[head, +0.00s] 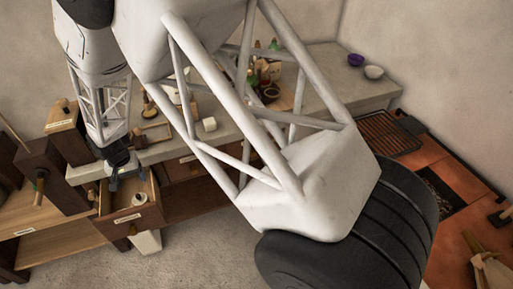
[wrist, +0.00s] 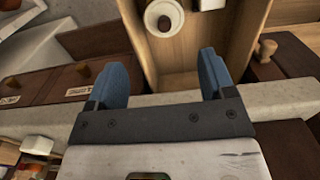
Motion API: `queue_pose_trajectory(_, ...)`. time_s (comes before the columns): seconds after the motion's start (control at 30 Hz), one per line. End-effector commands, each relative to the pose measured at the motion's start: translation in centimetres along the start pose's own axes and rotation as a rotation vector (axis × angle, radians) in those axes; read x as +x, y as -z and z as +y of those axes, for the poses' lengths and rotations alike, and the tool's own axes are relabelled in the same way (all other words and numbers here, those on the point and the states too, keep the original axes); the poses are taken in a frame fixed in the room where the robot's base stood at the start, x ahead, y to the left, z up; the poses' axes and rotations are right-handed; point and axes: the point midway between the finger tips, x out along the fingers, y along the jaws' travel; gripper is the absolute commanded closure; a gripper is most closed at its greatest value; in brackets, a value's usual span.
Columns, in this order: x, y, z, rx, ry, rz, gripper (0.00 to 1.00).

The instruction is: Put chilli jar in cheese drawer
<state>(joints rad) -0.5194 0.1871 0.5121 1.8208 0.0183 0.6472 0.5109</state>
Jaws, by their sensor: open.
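An open wooden drawer (head: 151,214) with a pale label on its front stands out below the counter; the label is too small to read. A round white jar (head: 137,199) with a small brown top lies inside it. The jar also shows in the wrist view (wrist: 163,16), seen from above near the top edge. I cannot read whether it is the chilli jar. My gripper (wrist: 162,62) is open and empty, its blue fingers apart over the drawer's inner end. The jar is beyond the fingertips, not between them. In the head view, my gripper (head: 113,183) is beside the drawer at the counter edge.
The counter (head: 330,93) carries bottles, a wooden board, a white pot (head: 209,124), a purple bowl (head: 356,60) and a white bowl (head: 374,72). Closed labelled drawers lie beside the open one. A white bin (head: 147,242) stands on the floor below.

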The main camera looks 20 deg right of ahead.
Motion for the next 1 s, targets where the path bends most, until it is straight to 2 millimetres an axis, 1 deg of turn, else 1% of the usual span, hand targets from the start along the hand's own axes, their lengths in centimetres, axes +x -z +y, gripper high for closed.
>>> queue_pose_trajectory(0.17,-3.1,-0.2,2.4,0.003,0.008,0.014,0.24)
queue_pose_trajectory(0.27,-5.6,-0.7,4.4,0.004,0.013,0.025,0.24)
queue_pose_trajectory(0.4,-9.4,-1.7,7.8,0.005,0.02,0.043,0.24)
queue_pose_trajectory(0.47,-11.0,-2.3,9.3,0.005,0.023,0.05,0.24)
queue_pose_trajectory(0.5,-12.1,-2.7,10.3,0.005,0.024,0.057,0.24)
queue_pose_trajectory(0.67,-16.0,-4.8,14.2,0.005,0.03,0.079,0.24)
queue_pose_trajectory(0.8,-19.2,-6.8,17.4,0.005,0.034,0.102,0.24)
queue_pose_trajectory(0.97,-22.1,-9.7,21.0,0.008,0.035,0.124,0.24)
queue_pose_trajectory(1.0,-22.8,-10.5,21.8,0.007,0.035,0.129,0.24)
